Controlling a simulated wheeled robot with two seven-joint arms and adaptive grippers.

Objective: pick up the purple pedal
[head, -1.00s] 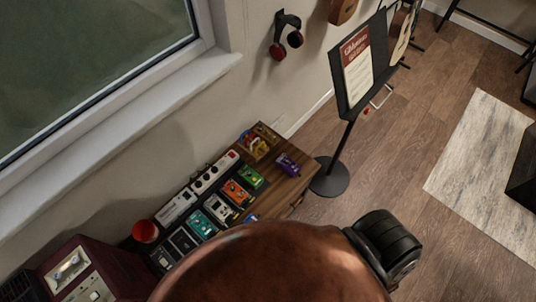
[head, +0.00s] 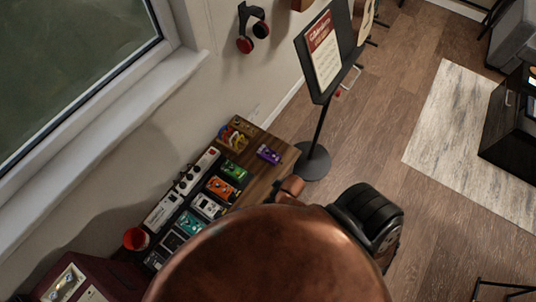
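The purple pedal (head: 268,154) lies on the wooden top (head: 258,178) of a low bench, near its right end, apart from the other pedals. It is in plain view and nothing touches it. A large copper-coloured part of my own body fills the bottom middle of the head view and hides the near part of the bench.
A pedalboard holds a green pedal (head: 234,171), an orange pedal (head: 221,189) and several others. A small box of cables (head: 236,133) sits behind the purple pedal. A black stand with a sign (head: 323,52) is just right of the bench. Open wooden floor (head: 400,115) lies farther right.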

